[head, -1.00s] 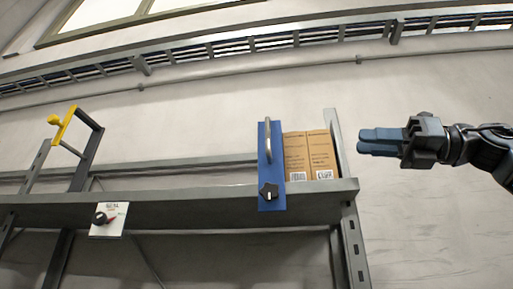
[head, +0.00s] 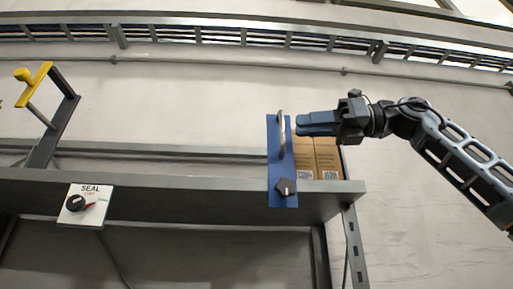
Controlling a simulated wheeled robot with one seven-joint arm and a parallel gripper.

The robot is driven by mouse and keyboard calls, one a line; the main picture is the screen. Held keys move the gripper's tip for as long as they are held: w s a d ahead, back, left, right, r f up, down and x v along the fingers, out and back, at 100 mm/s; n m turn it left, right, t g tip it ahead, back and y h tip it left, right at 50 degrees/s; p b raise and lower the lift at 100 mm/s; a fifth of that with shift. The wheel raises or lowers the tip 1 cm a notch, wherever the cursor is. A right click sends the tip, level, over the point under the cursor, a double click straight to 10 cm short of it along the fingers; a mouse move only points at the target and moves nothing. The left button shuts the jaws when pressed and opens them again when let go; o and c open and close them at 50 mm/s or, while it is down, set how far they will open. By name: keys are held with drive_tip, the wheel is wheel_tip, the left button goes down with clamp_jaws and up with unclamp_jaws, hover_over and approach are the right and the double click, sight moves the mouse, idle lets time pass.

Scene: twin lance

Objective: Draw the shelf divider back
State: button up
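The shelf divider is a blue upright panel (head: 273,165) on the shelf. It has a grey vertical bar handle (head: 282,133) near its top and a black knob (head: 286,187) with a white mark low on its face. My gripper (head: 300,124) comes in from the right, its blue fingers pointing left. The fingertips are just right of the handle in the picture; I cannot tell whether they touch it. The fingers overlap in this view, so their opening is hidden.
Brown cardboard boxes (head: 326,160) stand on the grey shelf (head: 230,200) right of the divider. A white plate marked SEAL (head: 85,204) with a black knob is on the shelf front at left. A yellow-handled lever frame (head: 35,84) rises at far left. The shelf between is bare.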

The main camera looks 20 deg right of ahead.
sight(273, 127)
drive_tip(key=p+x, duration=0.2)
drive_tip(key=x, duration=0.5)
drive_tip(key=shift+w+a, duration=0.15)
drive_tip(key=shift+a, duration=0.1)
clamp_jaws()
